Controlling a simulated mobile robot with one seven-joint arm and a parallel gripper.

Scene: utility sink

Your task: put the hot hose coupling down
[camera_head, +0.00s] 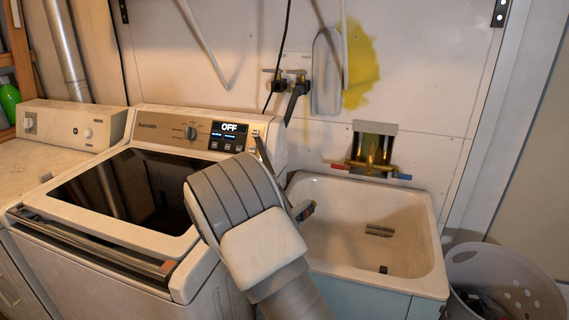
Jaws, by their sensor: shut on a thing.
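My gripper (299,209) is at the left rim of the utility sink, mostly hidden behind my own wrist. It is shut on a small dark piece with a red part, seemingly the hot hose coupling (309,209). Only a little of the coupling shows, so its full shape and tilt cannot be told. It appears in front of the sink's left inner wall; whether it touches anything is not clear.
The sink basin (345,268) is mostly clear, with a small grey piece (380,230) inside. A brass faucet (372,165) with red and blue handles is behind it. The washer (110,250) stands left, a laundry basket (505,285) right. Dark wall valves (297,88) are above.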

